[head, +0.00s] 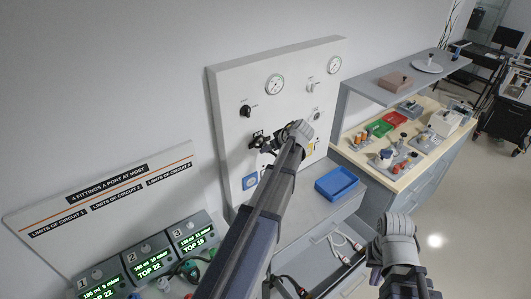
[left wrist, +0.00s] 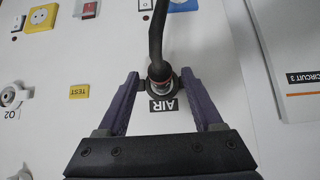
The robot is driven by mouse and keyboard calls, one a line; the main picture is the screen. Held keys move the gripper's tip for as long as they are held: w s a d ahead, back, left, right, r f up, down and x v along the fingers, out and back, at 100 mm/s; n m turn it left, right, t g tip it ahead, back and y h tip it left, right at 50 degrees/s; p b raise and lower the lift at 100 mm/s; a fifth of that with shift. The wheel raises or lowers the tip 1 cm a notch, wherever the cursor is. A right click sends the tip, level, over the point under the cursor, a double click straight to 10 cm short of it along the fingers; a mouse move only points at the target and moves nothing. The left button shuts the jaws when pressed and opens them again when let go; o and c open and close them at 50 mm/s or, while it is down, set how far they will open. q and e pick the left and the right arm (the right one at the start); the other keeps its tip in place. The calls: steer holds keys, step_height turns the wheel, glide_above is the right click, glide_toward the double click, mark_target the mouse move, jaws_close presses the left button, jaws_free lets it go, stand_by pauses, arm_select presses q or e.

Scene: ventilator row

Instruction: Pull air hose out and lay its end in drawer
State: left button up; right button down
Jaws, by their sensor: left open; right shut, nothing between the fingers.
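In the left wrist view, the air hose (left wrist: 158,35) is dark and runs up out of the picture from its metal end fitting (left wrist: 159,72). The fitting sits in the wall outlet labelled AIR (left wrist: 164,105). My left gripper (left wrist: 158,85) is open, with one finger on each side of the fitting. In the head view my left gripper (head: 268,141) is at the wall panel, and my arm hides part of it. The drawer (head: 322,264) is pulled open under the worktop, with a white cable (head: 342,244) in it. My right gripper (head: 376,277) is shut and empty, right of the drawer.
A blue tray (head: 337,184) stands on the worktop below the wall panel (head: 225,105). A bench with coloured parts (head: 410,150) stands at the right under a grey shelf (head: 400,75). Lit circuit displays (head: 150,258) are at the lower left. Open floor (head: 470,215) lies at the right.

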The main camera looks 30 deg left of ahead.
arm_select(q)
steer(key=shift+b+x, duration=0.3)
steer(key=shift+x, duration=0.6)
jaws_close()
stand_by(1.0)
